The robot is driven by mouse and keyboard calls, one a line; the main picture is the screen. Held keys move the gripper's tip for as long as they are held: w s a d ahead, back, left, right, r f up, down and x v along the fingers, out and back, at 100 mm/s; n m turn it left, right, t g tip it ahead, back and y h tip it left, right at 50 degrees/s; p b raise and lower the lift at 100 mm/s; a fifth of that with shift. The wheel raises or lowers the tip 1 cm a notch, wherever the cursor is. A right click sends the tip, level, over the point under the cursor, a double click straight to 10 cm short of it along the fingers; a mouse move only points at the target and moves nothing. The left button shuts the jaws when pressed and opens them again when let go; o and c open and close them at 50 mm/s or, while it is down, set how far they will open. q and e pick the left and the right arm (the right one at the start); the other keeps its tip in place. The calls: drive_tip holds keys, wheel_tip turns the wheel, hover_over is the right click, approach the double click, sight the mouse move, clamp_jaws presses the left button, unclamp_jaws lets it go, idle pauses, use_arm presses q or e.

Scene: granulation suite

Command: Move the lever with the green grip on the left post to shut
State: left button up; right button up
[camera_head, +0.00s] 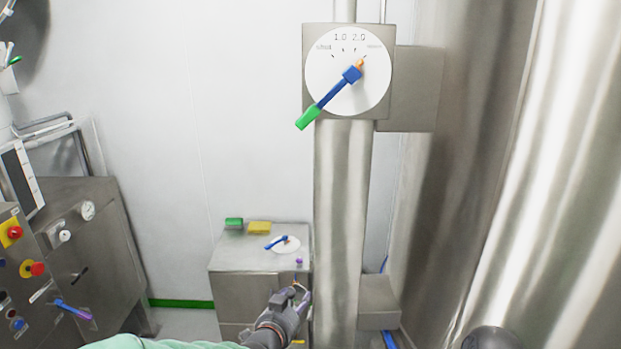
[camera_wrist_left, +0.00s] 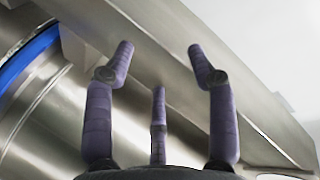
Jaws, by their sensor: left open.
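A lever with a blue arm and a green grip (camera_head: 308,117) is mounted on a round white dial (camera_head: 322,75) on a steel post (camera_head: 340,200). The grip hangs down to the left, and the orange pointer end is at the dial's upper right, towards the right-hand label. The small end labels are too blurred to read. My left gripper (camera_head: 298,292) is low beside the post, well below the lever. In the left wrist view its fingers (camera_wrist_left: 162,62) are spread open with nothing between them; the lever does not show there. My right gripper is not in view.
A control panel (camera_head: 22,285) is at far left. Curved steel fills the right.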

use_arm(q)
wheel_tip(320, 180, up, 19)
drive_tip(key=d+m+t+p, duration=0.2)
drive_tip(key=t+p, duration=0.1)
drive_tip(key=p, duration=0.1)
drive_tip(key=m+t+h+p, duration=0.1)
drive_tip(key=m+t+p, duration=0.1)
drive_tip(key=t+p, duration=0.25)
approach(309, 122)
drive_tip(key=shift+g, duration=0.35)
drive_tip(key=p+x, duration=0.1)
drive_tip(key=x, duration=0.2)
drive_tip(key=p+x, duration=0.1)
drive_tip(key=x, duration=0.3)
drive_tip(key=p+x, duration=0.1)
drive_tip(key=x, duration=0.3)
drive_tip(key=shift+s+r, duration=0.1)
drive_tip(key=shift+r, duration=0.2)
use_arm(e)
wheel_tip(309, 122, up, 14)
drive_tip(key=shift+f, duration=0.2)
use_arm(q)
clamp_jaws()
